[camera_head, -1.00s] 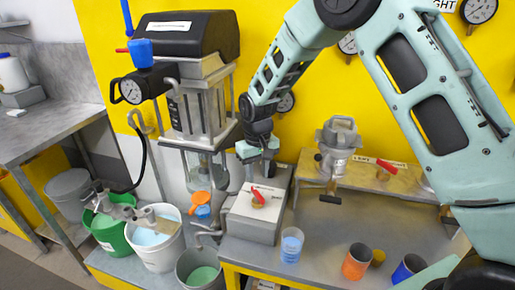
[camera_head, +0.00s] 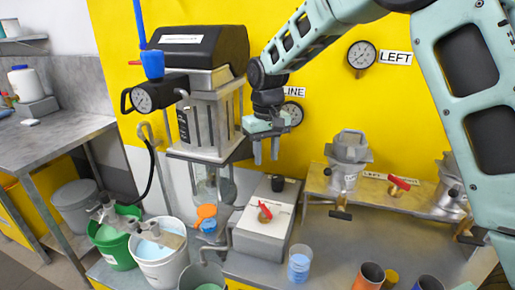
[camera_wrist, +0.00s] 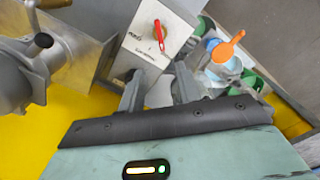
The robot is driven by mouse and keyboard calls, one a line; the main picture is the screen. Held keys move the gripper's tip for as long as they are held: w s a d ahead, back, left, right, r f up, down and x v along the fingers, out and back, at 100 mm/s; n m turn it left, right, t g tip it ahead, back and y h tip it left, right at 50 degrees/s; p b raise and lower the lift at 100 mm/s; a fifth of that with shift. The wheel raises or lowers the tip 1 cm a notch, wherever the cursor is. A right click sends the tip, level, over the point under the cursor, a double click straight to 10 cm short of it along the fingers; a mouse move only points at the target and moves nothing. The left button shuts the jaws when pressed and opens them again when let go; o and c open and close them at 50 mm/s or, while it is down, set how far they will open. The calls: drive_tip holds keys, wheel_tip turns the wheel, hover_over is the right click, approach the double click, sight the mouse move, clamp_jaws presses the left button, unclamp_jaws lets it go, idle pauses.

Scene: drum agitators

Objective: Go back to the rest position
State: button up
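My gripper (camera_head: 266,163) hangs in the air in the head view, fingers down, in front of the yellow wall and above the grey valve box (camera_head: 256,240). Its two fingers are apart with nothing seen between them. In the wrist view my gripper (camera_wrist: 158,90) also shows spread, empty fingers. The box's white top plate (camera_wrist: 155,40), with a red-handled valve (camera_wrist: 159,36), lies beyond the fingertips.
The agitator machine (camera_head: 206,110) stands left of my gripper. Metal pots (camera_head: 348,160) stand on a shelf to the right. A blue cup (camera_head: 299,265), an orange cup (camera_head: 368,277), a green bucket (camera_head: 113,238) and a white bucket (camera_head: 159,260) are lower down.

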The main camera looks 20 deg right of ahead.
drive_tip(key=s+a+r+n, duration=0.1)
drive_tip(key=s+a, duration=0.2)
drive_tip(key=s, duration=0.3)
drive_tip(key=s+a+r+n+y, duration=0.1)
drive_tip(key=s+a, duration=0.1)
drive_tip(key=s, duration=0.4)
drive_tip(key=s+a+r+n, duration=0.1)
drive_tip(key=s+a, duration=0.2)
drive_tip(key=s, duration=0.3)
drive_tip(key=s+d+f+n, duration=0.1)
drive_tip(key=s+f+n, duration=0.1)
drive_tip(key=s, duration=1.4)
drive_tip(key=shift+d+f+n, duration=0.2)
drive_tip(key=shift+f+n, duration=0.1)
drive_tip(key=shift+n, duration=0.1)
drive_tip(key=shift+o, duration=0.3)
